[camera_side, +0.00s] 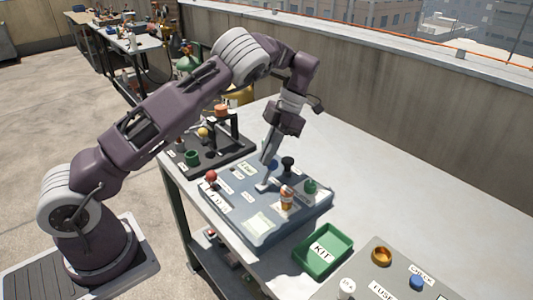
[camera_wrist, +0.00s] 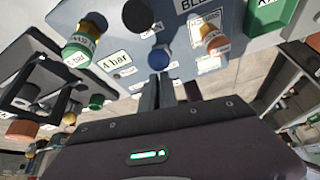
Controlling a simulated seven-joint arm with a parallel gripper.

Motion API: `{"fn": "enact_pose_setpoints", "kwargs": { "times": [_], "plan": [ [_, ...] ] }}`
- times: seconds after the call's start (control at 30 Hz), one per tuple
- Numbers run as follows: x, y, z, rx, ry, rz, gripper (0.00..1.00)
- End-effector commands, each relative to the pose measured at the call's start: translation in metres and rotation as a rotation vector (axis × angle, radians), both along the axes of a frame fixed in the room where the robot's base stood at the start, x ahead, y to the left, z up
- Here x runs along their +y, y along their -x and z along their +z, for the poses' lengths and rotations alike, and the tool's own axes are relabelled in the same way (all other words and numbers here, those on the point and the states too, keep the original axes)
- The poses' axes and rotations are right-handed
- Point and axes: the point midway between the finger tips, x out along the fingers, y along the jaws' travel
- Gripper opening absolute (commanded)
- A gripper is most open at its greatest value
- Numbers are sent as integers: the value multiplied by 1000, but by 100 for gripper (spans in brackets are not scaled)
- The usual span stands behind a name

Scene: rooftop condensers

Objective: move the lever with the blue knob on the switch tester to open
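The switch tester (camera_side: 240,215) is a blue-grey box with a sloping labelled top on the table. In the wrist view the blue knob (camera_wrist: 159,59) sits just beyond my fingertips, between two small labels that I cannot read surely. My gripper (camera_side: 263,186) points down over the panel. In the wrist view my gripper (camera_wrist: 160,76) has its fingers together, with nothing seen between them. I cannot tell whether they touch the knob. The lever's shaft is hidden.
Close around are a black knob (camera_side: 288,162), an orange-topped part (camera_side: 286,199), a green knob (camera_side: 310,186) and a red knob (camera_side: 211,177). A dark fixture (camera_side: 215,150) stands behind left. A green KIT tray (camera_side: 323,250) and a grey board (camera_side: 385,270) lie to the right.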

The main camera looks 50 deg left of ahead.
Motion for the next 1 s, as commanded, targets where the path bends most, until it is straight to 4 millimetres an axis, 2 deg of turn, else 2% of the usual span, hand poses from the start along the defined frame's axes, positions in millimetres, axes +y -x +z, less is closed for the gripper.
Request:
{"fn": "enact_pose_setpoints", "kwargs": {
  "times": [0.03, 0.17, 0.4, 0.53, 0.93, 1.0],
  "plan": [
    [-5, -15, -5, -57, 7, -15, 0],
    [-5, -17, 2, -57, 7, -15, 0],
    [-5, -27, 45, -27, 2, -9, 0],
    [-5, -30, 58, -15, 2, -3, 0],
    [-5, -29, 66, -5, 3, -2, 0],
    [-3, -28, 76, -28, 35, -31, 0]
  ]
}}
